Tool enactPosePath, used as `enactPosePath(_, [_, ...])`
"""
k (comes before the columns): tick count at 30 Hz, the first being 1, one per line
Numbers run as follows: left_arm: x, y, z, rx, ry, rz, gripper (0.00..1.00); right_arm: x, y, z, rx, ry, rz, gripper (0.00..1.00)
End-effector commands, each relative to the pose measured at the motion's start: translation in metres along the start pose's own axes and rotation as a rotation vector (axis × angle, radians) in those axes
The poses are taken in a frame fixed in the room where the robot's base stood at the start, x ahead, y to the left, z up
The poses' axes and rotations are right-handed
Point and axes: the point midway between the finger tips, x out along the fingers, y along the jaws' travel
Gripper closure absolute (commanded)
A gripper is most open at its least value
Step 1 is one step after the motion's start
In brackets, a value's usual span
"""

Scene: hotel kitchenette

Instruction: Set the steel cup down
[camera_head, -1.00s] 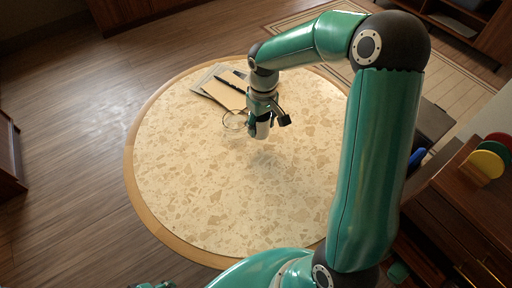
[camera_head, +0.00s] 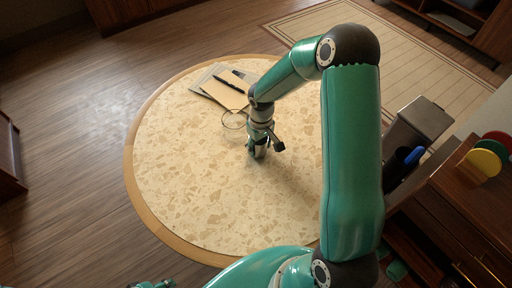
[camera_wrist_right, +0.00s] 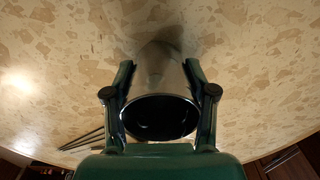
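The steel cup (camera_wrist_right: 163,75) is between the two fingers of my right gripper (camera_wrist_right: 160,103) in the right wrist view, its dark open mouth facing the camera. The fingers press on both sides of it. In the head view my right gripper (camera_head: 258,152) points down, low over the middle of the round table (camera_head: 200,200); the cup is mostly hidden there. A shadow lies by the cup's far end, and I cannot tell whether its base touches the tabletop. A small part of what looks like my left gripper (camera_head: 152,284) shows at the bottom edge, cut off.
A tray or folder with a tan notepad (camera_head: 222,92) and dark pens lies at the table's back. A thin wire loop (camera_head: 234,119) is left of my right gripper. The table's left and front are clear. A wooden cabinet (camera_head: 450,210) with coloured discs stands at right.

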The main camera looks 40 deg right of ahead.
Motion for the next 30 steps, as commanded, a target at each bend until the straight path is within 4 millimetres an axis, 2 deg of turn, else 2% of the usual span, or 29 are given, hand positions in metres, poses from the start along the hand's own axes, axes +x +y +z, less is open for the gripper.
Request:
enactPosePath(1, [0.000, 0.000, 0.000, 0.000, 0.000, 0.000, 0.60, 0.001, 0.000, 0.000, 0.000, -0.001, 0.000, 0.38])
enactPosePath(5, [0.000, 0.000, 0.000, 0.000, 0.000, 0.000, 0.60, 0.001, 0.000, 0.000, -0.001, -0.001, 0.000, 0.18])
enactPosePath(17, [0.000, 0.000, 0.000, 0.000, 0.000, 0.000, 0.60, -0.004, 0.000, -0.001, -0.001, 0.001, 0.001, 0.18])
enactPosePath(23, [0.001, 0.000, 0.000, 0.000, 0.000, 0.000, 0.60, -0.029, -0.001, -0.002, -0.002, 0.004, 0.002, 0.18])
enactPosePath(30, [0.003, -0.001, 0.000, 0.000, 0.000, 0.000, 0.60, -0.078, -0.001, -0.002, -0.001, 0.005, 0.002, 0.18])
